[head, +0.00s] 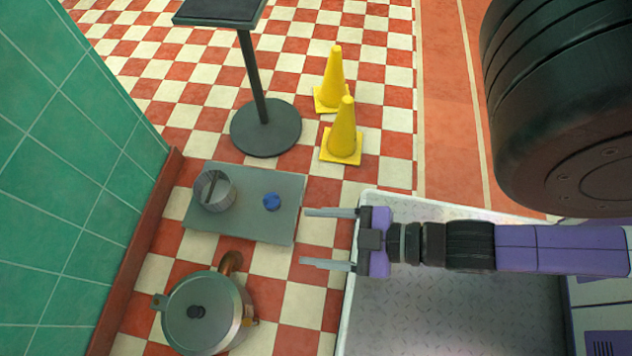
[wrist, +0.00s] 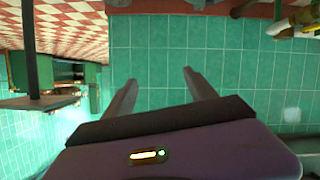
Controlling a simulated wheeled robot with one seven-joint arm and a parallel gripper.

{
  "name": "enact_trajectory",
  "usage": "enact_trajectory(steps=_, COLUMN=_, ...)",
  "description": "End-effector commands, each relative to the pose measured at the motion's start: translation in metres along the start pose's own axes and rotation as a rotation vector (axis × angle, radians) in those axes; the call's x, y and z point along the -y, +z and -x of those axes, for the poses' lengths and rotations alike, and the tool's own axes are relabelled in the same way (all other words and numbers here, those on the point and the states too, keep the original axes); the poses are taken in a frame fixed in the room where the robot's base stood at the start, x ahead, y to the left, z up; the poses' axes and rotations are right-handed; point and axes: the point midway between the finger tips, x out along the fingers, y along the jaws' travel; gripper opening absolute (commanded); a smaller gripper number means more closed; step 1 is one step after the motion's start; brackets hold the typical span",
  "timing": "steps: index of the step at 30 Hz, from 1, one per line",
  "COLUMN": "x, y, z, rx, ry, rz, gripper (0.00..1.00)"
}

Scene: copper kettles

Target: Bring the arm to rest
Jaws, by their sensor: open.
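My gripper (head: 330,239) is open and empty in the head view, with its two fingers apart and pointing left. It is above the gap between a grey board and my base's metal deck. In the wrist view my gripper (wrist: 158,85) also shows open, with nothing between the fingers and a green tiled wall (wrist: 215,50) beyond them. My arm stretches out from the right of the head view.
A grey board (head: 262,230) on the checkered floor carries a metal pot (head: 214,190) and a blue knob (head: 272,202). A lidded kettle (head: 200,315) stands nearby. Two yellow cones (head: 343,135) and a pedestal table (head: 266,128) stand farther back. A green wall (head: 75,170) bounds the left.

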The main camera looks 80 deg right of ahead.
Motion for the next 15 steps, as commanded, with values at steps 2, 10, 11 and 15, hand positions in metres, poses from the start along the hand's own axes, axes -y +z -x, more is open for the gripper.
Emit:
enact_trajectory(steps=2, x=-0.007, y=-0.027, z=0.009, rx=-0.044, ry=0.014, rz=-0.122, gripper=0.65)
enact_trajectory(steps=10, x=-0.016, y=-0.054, z=0.017, rx=-0.092, ry=0.028, rz=-0.254, gripper=0.65)
enact_trajectory(steps=11, x=-0.016, y=-0.054, z=0.017, rx=-0.092, ry=0.028, rz=-0.254, gripper=0.65)
enact_trajectory(steps=15, x=-0.016, y=-0.054, z=0.017, rx=-0.091, ry=0.028, rz=-0.251, gripper=0.65)
